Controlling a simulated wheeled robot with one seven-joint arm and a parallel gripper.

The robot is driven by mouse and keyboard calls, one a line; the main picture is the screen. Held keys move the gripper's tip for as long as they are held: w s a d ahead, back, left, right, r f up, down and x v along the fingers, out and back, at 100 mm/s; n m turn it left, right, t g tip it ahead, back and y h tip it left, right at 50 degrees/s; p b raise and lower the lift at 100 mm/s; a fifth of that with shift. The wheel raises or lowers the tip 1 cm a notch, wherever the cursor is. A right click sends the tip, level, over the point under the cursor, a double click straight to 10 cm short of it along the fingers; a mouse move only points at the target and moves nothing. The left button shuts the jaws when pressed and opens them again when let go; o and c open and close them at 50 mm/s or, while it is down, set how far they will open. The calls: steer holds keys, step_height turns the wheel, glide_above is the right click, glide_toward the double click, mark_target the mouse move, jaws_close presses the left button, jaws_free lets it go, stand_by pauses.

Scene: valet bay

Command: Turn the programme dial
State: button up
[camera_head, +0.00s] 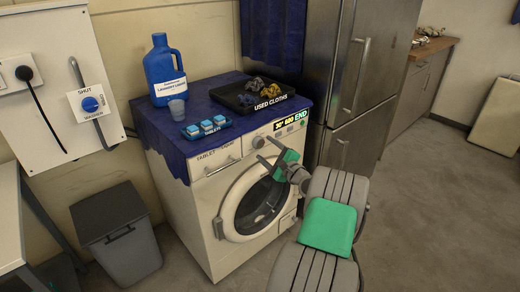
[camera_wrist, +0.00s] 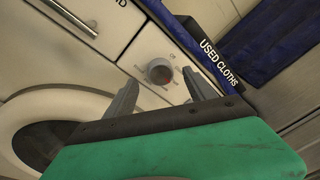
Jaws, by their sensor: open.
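The programme dial (camera_head: 259,142) is a small round grey knob on the front panel of the white washing machine (camera_head: 200,200). My gripper (camera_head: 269,150) is open in front of the panel, close to the dial. In the wrist view my gripper's two grey fingers (camera_wrist: 160,86) point toward the panel, and the dial appears between and just beyond their tips. I cannot tell whether either finger touches it. The display (camera_head: 291,131) shows "END".
A blue cloth covers the machine top, with a black used-cloths tray (camera_head: 228,98), a tablet tray (camera_head: 190,135), a cup (camera_head: 177,110) and a blue detergent bottle (camera_head: 164,75). A steel fridge (camera_head: 345,90) stands at right, a grey bin (camera_head: 120,240) at left.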

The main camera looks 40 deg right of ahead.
mark_target(260, 144)
steer(key=w, duration=0.3)
steer(key=shift+w+d, duration=0.15)
steer(key=shift+w, duration=0.1)
steer(key=shift+c, duration=0.2)
steer(key=c, duration=1.3)
